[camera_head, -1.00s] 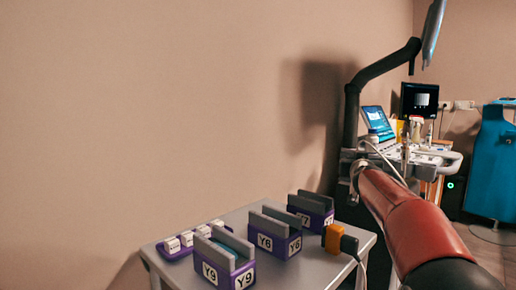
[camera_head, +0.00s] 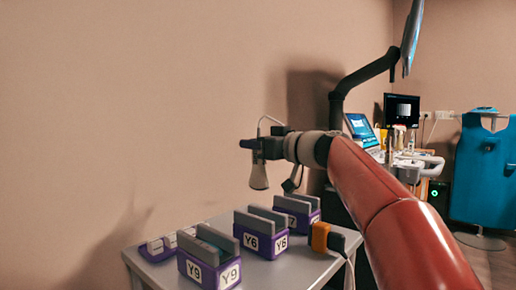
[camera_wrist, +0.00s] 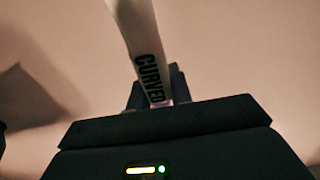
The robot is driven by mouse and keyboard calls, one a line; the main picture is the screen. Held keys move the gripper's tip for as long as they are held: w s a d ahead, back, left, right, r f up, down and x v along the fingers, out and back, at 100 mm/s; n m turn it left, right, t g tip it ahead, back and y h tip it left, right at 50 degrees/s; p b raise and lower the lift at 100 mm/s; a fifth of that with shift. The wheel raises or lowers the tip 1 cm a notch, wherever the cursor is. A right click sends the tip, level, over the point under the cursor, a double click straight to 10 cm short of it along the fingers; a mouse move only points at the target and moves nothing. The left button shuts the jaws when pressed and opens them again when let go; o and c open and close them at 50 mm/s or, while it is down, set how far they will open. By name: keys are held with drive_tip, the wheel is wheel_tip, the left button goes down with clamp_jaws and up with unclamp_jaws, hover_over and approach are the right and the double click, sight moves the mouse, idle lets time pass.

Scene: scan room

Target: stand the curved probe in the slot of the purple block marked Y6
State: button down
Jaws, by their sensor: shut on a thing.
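My gripper (camera_head: 257,147) is shut on the curved probe (camera_head: 259,176), a pale probe with a flared lower end. It hangs about upright in the air, above the purple blocks and apart from them. In the wrist view the probe (camera_wrist: 147,62) carries the word CURVED, and my gripper (camera_wrist: 155,97) closes around it. The purple block marked Y6 (camera_head: 262,248) stands on the table below the probe, with two upright grey walls and a slot between them. The bottom of its slot is hidden.
The grey table (camera_head: 285,275) also bears the block marked Y9 (camera_head: 208,268) in front, another purple block (camera_head: 302,212) behind and a purple strip with white labels (camera_head: 160,248). An orange-and-black thing with a cable (camera_head: 322,237) lies right of Y6. The wall stands behind.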

sight(255, 179)
drive_tip(key=shift+f+b, duration=1.8)
drive_tip(key=shift+f, duration=0.8)
drive_tip(key=shift+f+b, duration=1.35)
drive_tip(key=shift+b, duration=0.5)
drive_tip(key=shift+f+b, duration=0.3)
drive_tip(key=c, duration=1.2)
unclamp_jaws()
drive_tip(key=shift+o, duration=0.2)
drive_tip(key=shift+d, duration=0.1)
drive_tip(key=v, duration=0.7)
drive_tip(key=shift+s+d+b, duration=0.25)
drive_tip(key=shift+b, duration=0.05)
